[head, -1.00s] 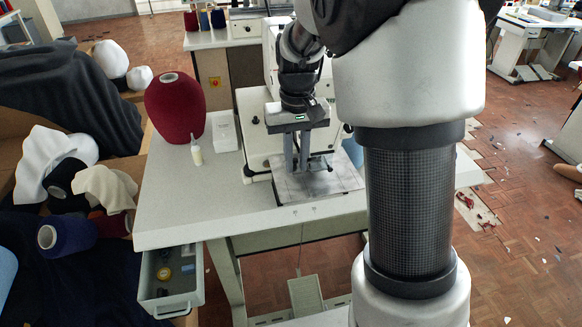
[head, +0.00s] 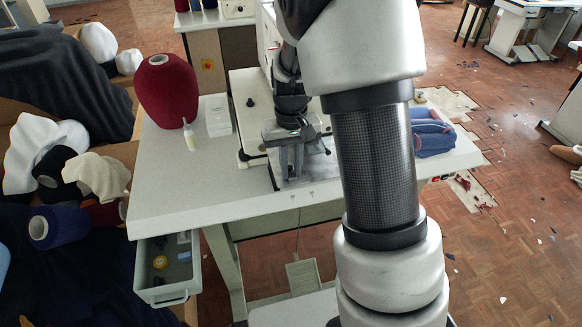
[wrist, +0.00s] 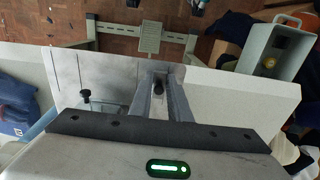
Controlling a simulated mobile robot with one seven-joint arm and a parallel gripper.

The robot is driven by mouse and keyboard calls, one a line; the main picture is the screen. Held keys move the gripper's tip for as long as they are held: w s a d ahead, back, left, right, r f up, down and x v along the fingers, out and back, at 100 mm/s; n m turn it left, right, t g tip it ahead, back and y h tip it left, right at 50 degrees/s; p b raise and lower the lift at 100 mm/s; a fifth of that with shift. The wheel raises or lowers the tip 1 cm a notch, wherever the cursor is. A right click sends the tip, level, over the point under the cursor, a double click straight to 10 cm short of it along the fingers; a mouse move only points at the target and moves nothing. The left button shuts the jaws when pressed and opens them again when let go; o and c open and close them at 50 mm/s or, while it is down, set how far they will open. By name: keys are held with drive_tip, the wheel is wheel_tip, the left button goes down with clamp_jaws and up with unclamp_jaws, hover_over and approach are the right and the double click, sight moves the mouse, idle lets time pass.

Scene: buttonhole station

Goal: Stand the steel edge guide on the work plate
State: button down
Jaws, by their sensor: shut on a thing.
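My gripper (head: 291,176) points down over the front left part of the work plate (head: 318,171) in the head view. The pale grey work plate (wrist: 103,78) also shows in the wrist view, with thin dark lines on it. My gripper (wrist: 160,78) is shut on the steel edge guide there. Only a dark rounded piece of the guide (wrist: 158,85) shows clearly between the fingers. The fingers hide most of the guide. I cannot tell whether its foot touches the plate.
The sewing machine stands behind the plate, and a black knob (wrist: 85,95) rises beside my fingers. A red thread cone (head: 167,90), a small bottle (head: 190,135) and a white box (head: 218,117) stand left. Blue cloth (head: 432,133) lies right. An open drawer (head: 167,270) hangs at front left.

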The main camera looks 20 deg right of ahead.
sight(291, 175)
drive_tip(key=shift+r, duration=0.1)
drive_tip(key=c, duration=1.7)
unclamp_jaws()
drive_tip(key=shift+o, duration=0.2)
wheel_tip(291, 175, up, 12)
drive_tip(key=p, duration=0.2)
drive_tip(key=s+r+t, duration=0.2)
drive_tip(key=s+r, duration=0.3)
drive_tip(key=s, duration=0.5)
drive_tip(key=s+r+t, duration=0.3)
drive_tip(key=s+r, duration=0.2)
drive_tip(key=s, duration=0.5)
drive_tip(key=shift+s+a+r+t, duration=0.25)
drive_tip(key=shift+a+r+t, duration=0.05)
drive_tip(key=shift+a+r, duration=0.05)
